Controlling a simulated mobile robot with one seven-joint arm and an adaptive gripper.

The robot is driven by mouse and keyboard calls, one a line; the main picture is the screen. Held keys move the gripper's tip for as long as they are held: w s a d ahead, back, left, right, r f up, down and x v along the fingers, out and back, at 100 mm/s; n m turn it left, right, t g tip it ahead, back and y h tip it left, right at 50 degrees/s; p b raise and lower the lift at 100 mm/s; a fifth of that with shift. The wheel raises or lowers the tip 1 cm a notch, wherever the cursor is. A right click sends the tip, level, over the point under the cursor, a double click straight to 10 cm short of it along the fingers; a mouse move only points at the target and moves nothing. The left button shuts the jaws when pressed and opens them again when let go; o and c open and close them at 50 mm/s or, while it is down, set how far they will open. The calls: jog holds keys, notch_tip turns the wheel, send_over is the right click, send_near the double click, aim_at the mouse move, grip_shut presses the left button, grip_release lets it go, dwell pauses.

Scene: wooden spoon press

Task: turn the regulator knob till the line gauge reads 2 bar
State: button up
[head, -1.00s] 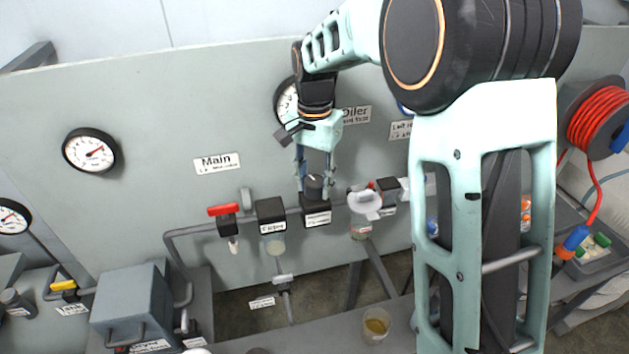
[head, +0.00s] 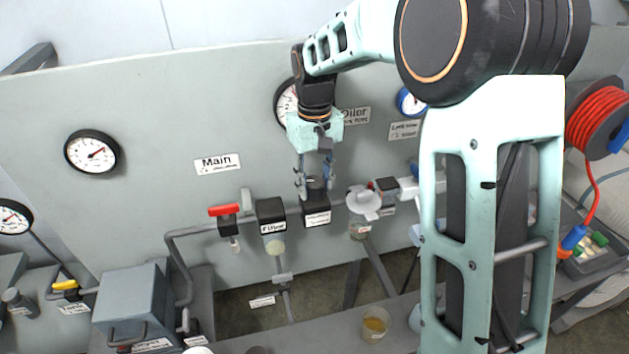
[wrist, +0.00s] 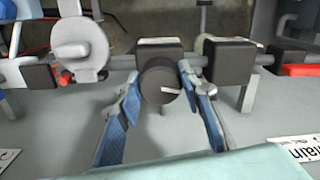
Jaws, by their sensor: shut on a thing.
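The dark round regulator knob (head: 316,183) sits on top of a black labelled block in the pipe line below the gauges. My gripper (head: 314,187) points down at it and is shut on it, one finger on each side. In the wrist view the knob (wrist: 160,86) is between the blue-padded fingers, and its white mark points right. A white-faced gauge (head: 285,99) is on the panel behind my wrist. It is partly hidden, and I cannot read its value or tell whether it is the line gauge.
A filter block (head: 271,212) and a red-handled valve (head: 226,210) are left of the knob. A white round part (head: 363,203) is close on its right. A gauge (head: 92,152) is far left on the panel, and a blue-rimmed gauge (head: 411,102) is at right. A cup (head: 375,323) stands in front.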

aim_at(315, 181)
jog(key=n, duration=0.4)
jog(key=shift+r+p, duration=0.1)
jog(key=shift+p, duration=0.25)
jog(key=shift+w+n+p, duration=0.1)
jog(key=shift+n+p, duration=0.25)
jog(key=shift+n, duration=1.85)
jog(key=o, duration=1.2)
jog(key=shift+c, duration=0.2)
notch_tip(315, 181, up, 12)
